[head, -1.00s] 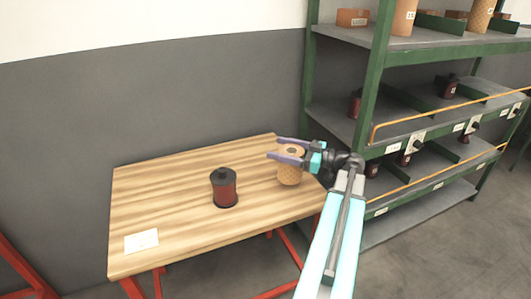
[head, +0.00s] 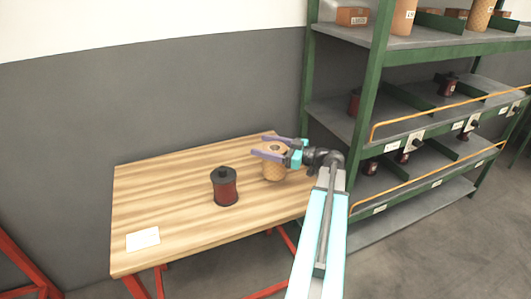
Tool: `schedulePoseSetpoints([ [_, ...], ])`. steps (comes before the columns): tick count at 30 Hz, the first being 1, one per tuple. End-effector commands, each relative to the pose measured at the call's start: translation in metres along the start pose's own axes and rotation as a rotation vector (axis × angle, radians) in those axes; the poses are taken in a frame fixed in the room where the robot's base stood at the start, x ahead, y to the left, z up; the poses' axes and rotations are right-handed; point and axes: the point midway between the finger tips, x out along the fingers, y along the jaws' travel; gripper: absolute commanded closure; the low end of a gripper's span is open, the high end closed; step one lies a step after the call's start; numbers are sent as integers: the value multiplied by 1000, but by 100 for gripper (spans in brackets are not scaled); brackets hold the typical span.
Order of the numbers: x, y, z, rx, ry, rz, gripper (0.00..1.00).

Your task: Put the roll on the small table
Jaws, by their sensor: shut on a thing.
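The roll (head: 274,169) is a tan cylinder with a patterned side and a dark hole in its top. My gripper (head: 268,149) is shut on it near its upper end, with one purple finger on each side. The roll is upright over the right back part of the small table (head: 165,200), which has a striped wooden top and red legs. I cannot tell whether the roll's bottom touches the tabletop.
A white card (head: 143,239) lies at the front left corner. A green shelf rack (head: 368,90) with coils and boxes stands to the right. The left half of the tabletop is mostly clear.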

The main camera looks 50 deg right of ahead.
Motion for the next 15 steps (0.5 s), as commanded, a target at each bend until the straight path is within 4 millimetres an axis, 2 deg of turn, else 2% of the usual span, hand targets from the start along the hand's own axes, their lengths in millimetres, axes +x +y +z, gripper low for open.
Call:
schedulePoseSetpoints([
  [9, -1, 1, 23, 2, 2, 2, 90],
  [15, -1, 1, 28, 0, 2, 2, 90],
])
